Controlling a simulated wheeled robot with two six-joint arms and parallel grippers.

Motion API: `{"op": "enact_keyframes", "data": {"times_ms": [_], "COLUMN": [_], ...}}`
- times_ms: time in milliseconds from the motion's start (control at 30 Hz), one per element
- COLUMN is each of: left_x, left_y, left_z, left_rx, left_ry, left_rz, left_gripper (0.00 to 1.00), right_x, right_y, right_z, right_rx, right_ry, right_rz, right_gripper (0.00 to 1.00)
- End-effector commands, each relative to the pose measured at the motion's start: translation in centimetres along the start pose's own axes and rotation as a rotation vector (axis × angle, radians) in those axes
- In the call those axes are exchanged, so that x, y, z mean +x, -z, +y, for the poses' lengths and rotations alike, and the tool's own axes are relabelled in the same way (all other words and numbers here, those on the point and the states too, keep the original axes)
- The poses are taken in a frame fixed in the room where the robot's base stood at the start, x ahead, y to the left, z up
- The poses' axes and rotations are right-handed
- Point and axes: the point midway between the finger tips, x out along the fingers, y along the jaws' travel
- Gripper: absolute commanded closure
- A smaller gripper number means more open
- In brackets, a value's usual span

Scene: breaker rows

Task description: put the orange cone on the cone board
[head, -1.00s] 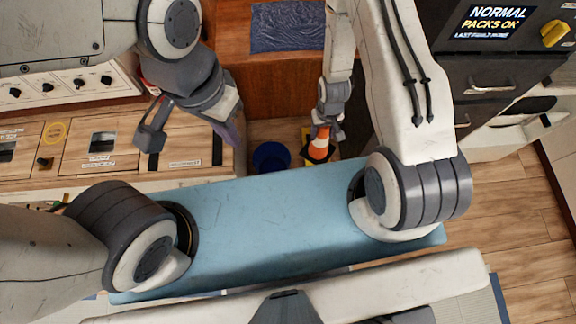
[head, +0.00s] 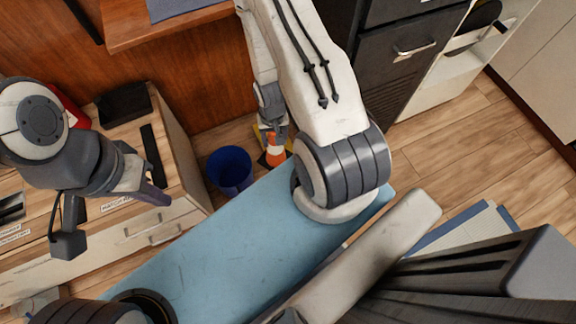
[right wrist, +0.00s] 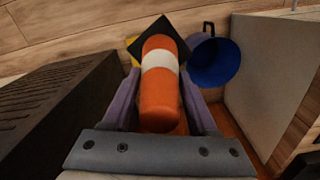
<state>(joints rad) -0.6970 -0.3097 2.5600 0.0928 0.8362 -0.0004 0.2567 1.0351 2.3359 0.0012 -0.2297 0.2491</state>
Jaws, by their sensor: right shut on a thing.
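The orange cone (head: 275,152), with a white band and a black square base, is held by my right gripper (head: 275,138). In the right wrist view the cone (right wrist: 160,100) lies between the two purple fingers of the gripper (right wrist: 160,112), its black base pointing away from the palm. My left gripper (head: 113,220) is open and empty above the drawer bench.
A blue bucket (head: 230,170) stands on the floor beside the cone. A wooden bench with drawers (head: 150,235) is at the left, and a dark cabinet (head: 400,60) is at the right. Wooden floor (head: 465,130) is clear at the right.

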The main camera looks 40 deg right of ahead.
Motion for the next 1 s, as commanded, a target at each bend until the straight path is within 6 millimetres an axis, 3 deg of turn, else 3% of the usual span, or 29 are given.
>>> {"op": "enact_keyframes", "data": {"times_ms": [33, 500, 700, 833, 1000], "left_x": [3.4, 17.8, 21.2, 21.9, 23.2], "left_y": [-0.2, -0.9, -1.1, -1.2, -1.2], "left_z": [-0.2, -1.3, -1.5, -1.6, -1.7], "left_rx": [0.000, 0.000, 0.000, 0.000, 0.000], "left_ry": [0.000, 0.000, 0.000, 0.000, 0.000], "left_rz": [0.000, 0.000, 0.000, 0.000, 0.001], "left_gripper": [1.00, 1.00, 1.00, 1.00, 1.00], "right_x": [3.1, 15.5, 18.3, 18.9, 20.4], "right_y": [0.0, -0.9, -1.3, -1.4, 0.6], "right_z": [0.6, 5.2, 6.4, 6.8, 6.7], "right_rx": [0.040, 0.385, 0.481, 0.509, 0.516], "right_ry": [0.000, 0.000, 0.000, 0.000, 0.001], "right_rz": [0.000, 0.002, 0.002, 0.002, 0.005], "right_gripper": [1.00, 1.00, 1.00, 1.00, 1.00]}}
